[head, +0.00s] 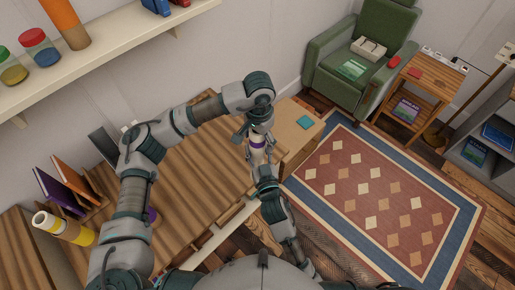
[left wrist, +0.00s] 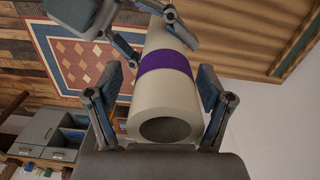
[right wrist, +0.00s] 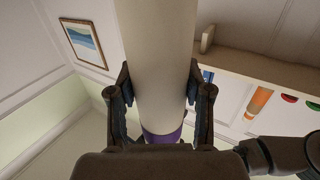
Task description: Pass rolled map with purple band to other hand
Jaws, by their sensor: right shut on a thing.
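The rolled map (head: 257,156), a cream tube with a purple band, stands between my two grippers near the right end of the wooden desk. My right gripper (head: 264,172) is shut on it from below; the right wrist view shows the fingers (right wrist: 160,95) against both sides of the tube (right wrist: 155,45). My left gripper (head: 257,133) is above, at the banded end. In the left wrist view its open fingers (left wrist: 158,98) stand either side of the map's hollow end (left wrist: 165,112), with a gap visible on the left side.
Another roll with a yellow band (head: 70,230) lies at the desk's left, near upright books (head: 62,190). A wall shelf (head: 110,52) with jars runs above the desk. A teal item (head: 306,122) lies on the wooden surface to the right. The patterned rug (head: 375,195) is clear.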

